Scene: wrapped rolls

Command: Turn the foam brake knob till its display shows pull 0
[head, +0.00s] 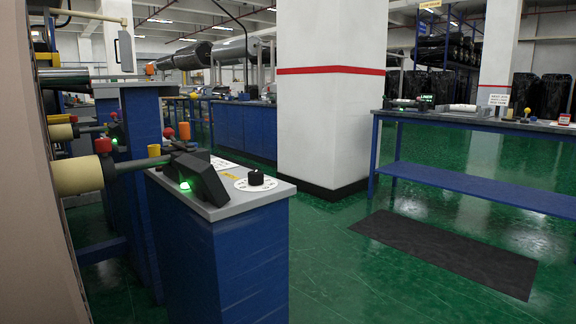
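I cannot read any pull value from here, and I cannot tell which label belongs to the knob. Neither of my grippers shows in the head view.
The blue cabinet (235,262) stands before a white pillar (331,100) with a red stripe. A dark mat (446,250) lies on the open green floor. A blue-framed bench (480,185) stands at the right. Roller machinery (78,172) is close on the left.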

